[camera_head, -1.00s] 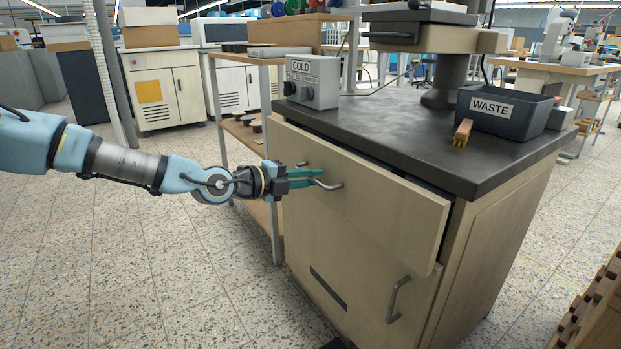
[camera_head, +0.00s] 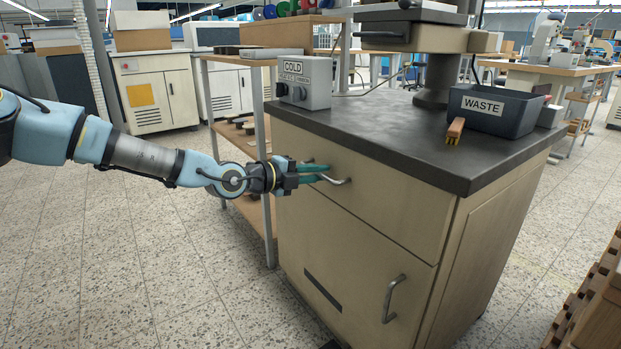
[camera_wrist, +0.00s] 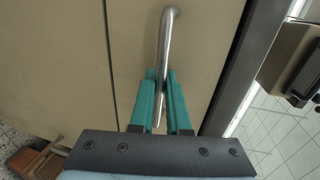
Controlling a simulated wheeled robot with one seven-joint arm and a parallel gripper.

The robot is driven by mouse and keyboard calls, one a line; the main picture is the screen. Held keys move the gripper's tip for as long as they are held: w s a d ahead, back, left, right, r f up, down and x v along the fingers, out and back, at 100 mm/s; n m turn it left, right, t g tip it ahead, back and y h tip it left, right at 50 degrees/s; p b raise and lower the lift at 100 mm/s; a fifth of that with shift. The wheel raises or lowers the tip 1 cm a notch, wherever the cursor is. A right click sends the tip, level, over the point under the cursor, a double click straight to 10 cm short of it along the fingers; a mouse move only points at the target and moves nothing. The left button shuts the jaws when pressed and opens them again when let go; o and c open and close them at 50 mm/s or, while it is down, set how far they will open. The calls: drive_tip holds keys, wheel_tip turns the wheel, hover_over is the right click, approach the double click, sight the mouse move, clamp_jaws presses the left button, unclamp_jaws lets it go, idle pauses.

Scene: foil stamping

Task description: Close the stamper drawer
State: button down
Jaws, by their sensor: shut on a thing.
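The stamper drawer (camera_head: 390,205) is the upper beige front of the cabinet, under the dark worktop. Its front now sits flush with the cabinet, with no visible gap at its right edge. Its metal bar handle (camera_head: 337,181) also shows in the wrist view (camera_wrist: 165,45). My gripper (camera_head: 318,172) is at the handle, coming from the left. In the wrist view its teal fingers (camera_wrist: 160,95) are shut on the handle bar, one on each side of it. Part of the handle is hidden between the fingers.
Below the drawer is a cabinet door with its own handle (camera_head: 393,298). On the worktop (camera_head: 400,125) stand a COLD control box (camera_head: 305,82), a WASTE bin (camera_head: 492,110) and a brush (camera_head: 455,130). A shelf rack (camera_head: 262,150) stands close behind my gripper. The floor at left is clear.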

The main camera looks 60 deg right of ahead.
drive_tip(key=shift+d, duration=0.15)
drive_tip(key=c, duration=0.9)
unclamp_jaws()
drive_tip(key=shift+r, duration=0.1)
drive_tip(key=p+v, duration=0.2)
drive_tip(key=v, duration=0.8)
drive_tip(key=shift+a, duration=0.4)
drive_tip(key=shift+w, duration=0.2)
